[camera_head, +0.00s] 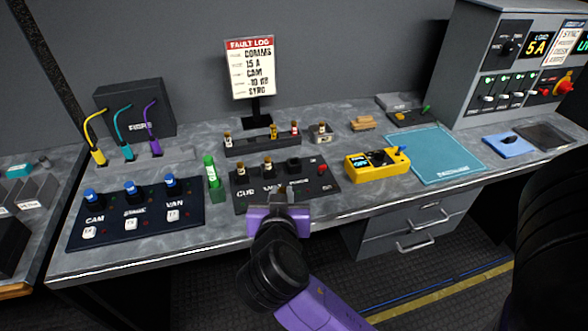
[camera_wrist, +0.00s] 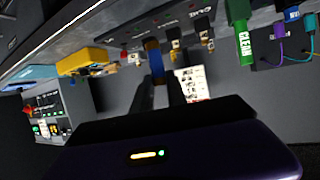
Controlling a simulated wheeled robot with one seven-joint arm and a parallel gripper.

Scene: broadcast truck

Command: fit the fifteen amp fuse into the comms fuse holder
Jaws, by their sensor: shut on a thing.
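My gripper (camera_head: 280,192) is at the front edge of the black fuse panel (camera_head: 310,184). In the wrist view my gripper (camera_wrist: 158,82) is shut on a blue-bodied fuse (camera_wrist: 154,60). Its rating cannot be read, and my gripper mostly hides it in the head view. The panel has two holders with fuses, left (camera_head: 240,173) and middle (camera_head: 267,168). A third, black holder (camera_head: 293,165) at the right looks empty. "CUE" shows at the left; the other labels are partly covered, so I cannot read "COMMS" there. The fuse appears apart from the third holder.
A fuse rack (camera_head: 262,144) with several fuses stands behind the panel. A green tube (camera_head: 211,175) stands left, beside a switch panel (camera_head: 135,215). A yellow meter (camera_head: 377,164) is right. Bare bench lies between panel and meter.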

